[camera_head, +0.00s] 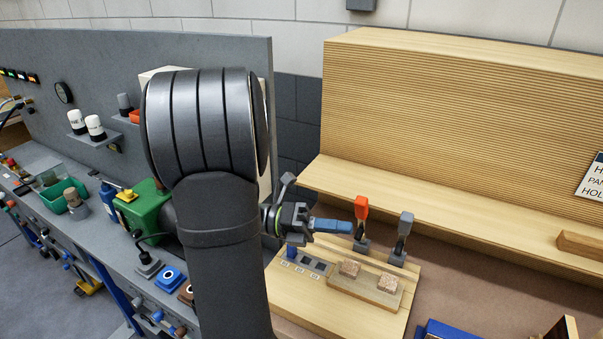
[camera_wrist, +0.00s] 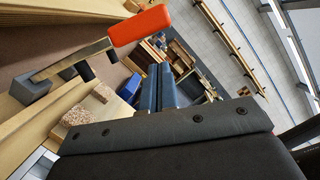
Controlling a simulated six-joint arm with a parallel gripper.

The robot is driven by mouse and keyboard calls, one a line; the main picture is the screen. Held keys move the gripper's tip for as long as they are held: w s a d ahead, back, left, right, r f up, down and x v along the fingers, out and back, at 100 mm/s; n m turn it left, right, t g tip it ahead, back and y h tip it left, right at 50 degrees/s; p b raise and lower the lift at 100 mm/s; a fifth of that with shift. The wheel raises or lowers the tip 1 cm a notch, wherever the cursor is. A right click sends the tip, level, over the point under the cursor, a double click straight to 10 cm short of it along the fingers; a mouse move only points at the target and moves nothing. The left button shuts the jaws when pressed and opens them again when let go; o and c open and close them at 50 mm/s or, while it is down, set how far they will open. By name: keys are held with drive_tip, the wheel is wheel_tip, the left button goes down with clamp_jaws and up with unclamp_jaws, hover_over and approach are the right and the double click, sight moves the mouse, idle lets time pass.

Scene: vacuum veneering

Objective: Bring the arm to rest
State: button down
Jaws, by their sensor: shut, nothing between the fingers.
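My gripper (camera_head: 347,227) is shut and empty, with its blue fingers together and pointing right in the head view. It hangs above a light wooden board (camera_head: 330,315), left of an upright clamp with an orange handle (camera_head: 361,208). From this angle I cannot tell the exact gap between fingers and handle. In the wrist view the shut blue fingers (camera_wrist: 161,85) show with nothing between them, and the orange handle (camera_wrist: 140,25) is just above and left of them. My dark arm covers much of the middle of the head view.
A grey-handled clamp (camera_head: 405,223) stands right of the orange one. Two speckled blocks (camera_head: 349,268) (camera_head: 388,283) sit on a small slab. A ribbed wooden panel (camera_head: 450,110) rises behind. A grey bench at left holds a green machine (camera_head: 142,212) and a green bin (camera_head: 62,198).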

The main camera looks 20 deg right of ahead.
drive_tip(key=f+x, duration=0.1)
drive_tip(key=x, duration=0.9)
drive_tip(key=shift+r, duration=0.3)
